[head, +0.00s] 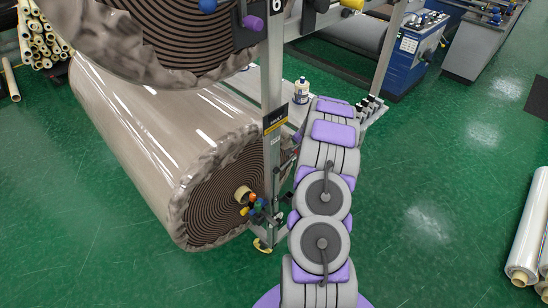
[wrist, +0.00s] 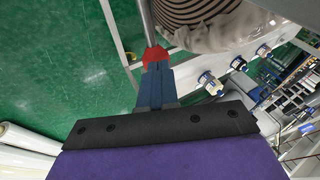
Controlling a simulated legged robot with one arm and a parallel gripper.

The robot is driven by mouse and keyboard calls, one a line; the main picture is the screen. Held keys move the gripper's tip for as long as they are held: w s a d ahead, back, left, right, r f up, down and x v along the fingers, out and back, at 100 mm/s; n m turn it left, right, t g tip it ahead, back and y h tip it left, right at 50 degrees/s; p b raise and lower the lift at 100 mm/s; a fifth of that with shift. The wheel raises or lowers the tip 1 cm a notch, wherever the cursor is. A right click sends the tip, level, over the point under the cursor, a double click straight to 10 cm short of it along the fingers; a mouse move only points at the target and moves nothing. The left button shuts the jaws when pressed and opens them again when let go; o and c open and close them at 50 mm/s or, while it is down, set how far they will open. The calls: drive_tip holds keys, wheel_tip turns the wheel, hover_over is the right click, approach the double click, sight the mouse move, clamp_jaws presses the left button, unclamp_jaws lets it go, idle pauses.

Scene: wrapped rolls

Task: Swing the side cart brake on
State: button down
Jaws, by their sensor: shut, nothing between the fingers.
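The cart's grey upright post (head: 272,130) stands in front of a large wrapped roll (head: 135,120) in the head view. A yellow foot piece (head: 262,246) sits at floor level by the post's base, and a cluster of coloured knobs (head: 254,206) is just above it. I cannot tell which part is the side brake. In the wrist view my gripper (wrist: 156,75) is shut and empty, its blue fingers pointing up the picture. A red piece (wrist: 155,55) shows at the fingertips, close to a grey post (wrist: 146,22); contact is unclear. My arm hides the gripper in the head view.
A second roll (head: 180,35) hangs above the first. A small bottle (head: 301,91) stands on the frame behind the post. Clear-wrapped rolls (head: 528,235) lie at the right edge.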

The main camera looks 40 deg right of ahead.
drive_tip(key=shift+s+d+f, duration=0.1)
drive_tip(key=shift+d+f, duration=0.55)
drive_tip(key=shift+d, duration=0.05)
drive_tip(key=shift+a+f, duration=0.1)
drive_tip(key=shift+f, duration=0.05)
drive_tip(key=d+v, duration=0.2)
drive_tip(key=v, duration=1.2)
drive_tip(key=shift+r, duration=0.3)
drive_tip(key=shift+a, duration=0.1)
